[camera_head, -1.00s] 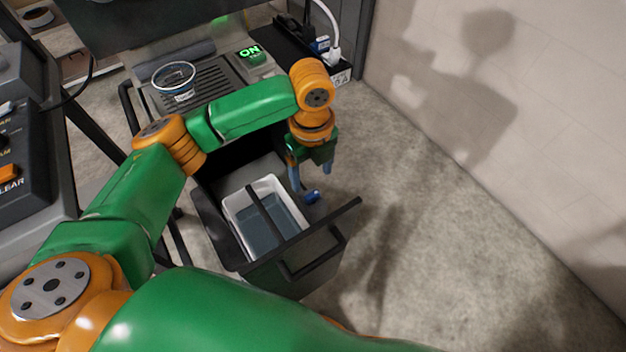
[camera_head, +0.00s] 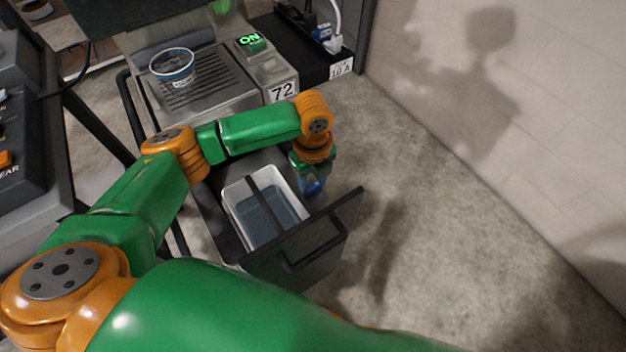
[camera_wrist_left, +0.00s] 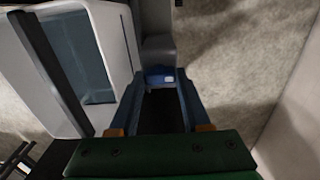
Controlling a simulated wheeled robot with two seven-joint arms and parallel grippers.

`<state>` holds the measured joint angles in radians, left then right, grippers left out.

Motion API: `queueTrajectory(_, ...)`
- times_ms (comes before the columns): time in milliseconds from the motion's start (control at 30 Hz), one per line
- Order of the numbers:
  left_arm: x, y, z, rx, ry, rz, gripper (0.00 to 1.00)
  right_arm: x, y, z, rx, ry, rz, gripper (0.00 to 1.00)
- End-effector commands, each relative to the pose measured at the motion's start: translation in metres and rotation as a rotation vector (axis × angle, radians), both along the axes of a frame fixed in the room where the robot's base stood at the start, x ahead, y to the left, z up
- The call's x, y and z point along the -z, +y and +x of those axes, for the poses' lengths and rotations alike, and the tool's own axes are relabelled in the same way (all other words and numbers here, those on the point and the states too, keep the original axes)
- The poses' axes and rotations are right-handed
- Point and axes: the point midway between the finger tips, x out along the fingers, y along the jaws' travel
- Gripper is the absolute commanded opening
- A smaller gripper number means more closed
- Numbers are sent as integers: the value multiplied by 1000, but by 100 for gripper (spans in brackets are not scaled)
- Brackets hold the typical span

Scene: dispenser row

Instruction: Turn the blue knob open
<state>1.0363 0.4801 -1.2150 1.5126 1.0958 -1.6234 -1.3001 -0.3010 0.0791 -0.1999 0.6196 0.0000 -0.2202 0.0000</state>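The blue knob (camera_head: 313,186) is beside the white bin in the open drawer, at its right side. My left gripper (camera_head: 312,178) is right over the knob, pointing down, and its fingers largely hide it. In the left wrist view the knob (camera_wrist_left: 158,75) lies between the two fingertips (camera_wrist_left: 160,80) of my left gripper. The fingers are apart, one on each side of it. I cannot tell whether they touch it. My right gripper is out of view.
The open drawer (camera_head: 290,262) holds a white bin (camera_head: 232,212) with a dark bar across it. Above stand a drip grate (camera_head: 205,90) with a clear cup (camera_head: 173,66) and a lit green ON display (camera_head: 251,41). The floor (camera_head: 440,230) at right is clear.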

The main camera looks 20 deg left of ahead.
Motion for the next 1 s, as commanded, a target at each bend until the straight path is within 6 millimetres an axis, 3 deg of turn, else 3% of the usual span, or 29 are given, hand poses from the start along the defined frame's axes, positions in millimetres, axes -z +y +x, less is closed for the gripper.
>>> queueTrajectory(33,0,0,0,0,1,1,10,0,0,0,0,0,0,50)
queueTrajectory(67,0,0,0,0,1,1,2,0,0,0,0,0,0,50)
queueTrajectory(100,0,0,0,0,1,1,0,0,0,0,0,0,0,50)
queueTrajectory(367,-2,0,-1,-32,2,0,0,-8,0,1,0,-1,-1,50)
queueTrajectory(567,-6,0,-1,-140,3,0,0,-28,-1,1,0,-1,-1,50)
queueTrajectory(1000,-6,-1,-1,-545,3,0,0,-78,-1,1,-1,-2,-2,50)
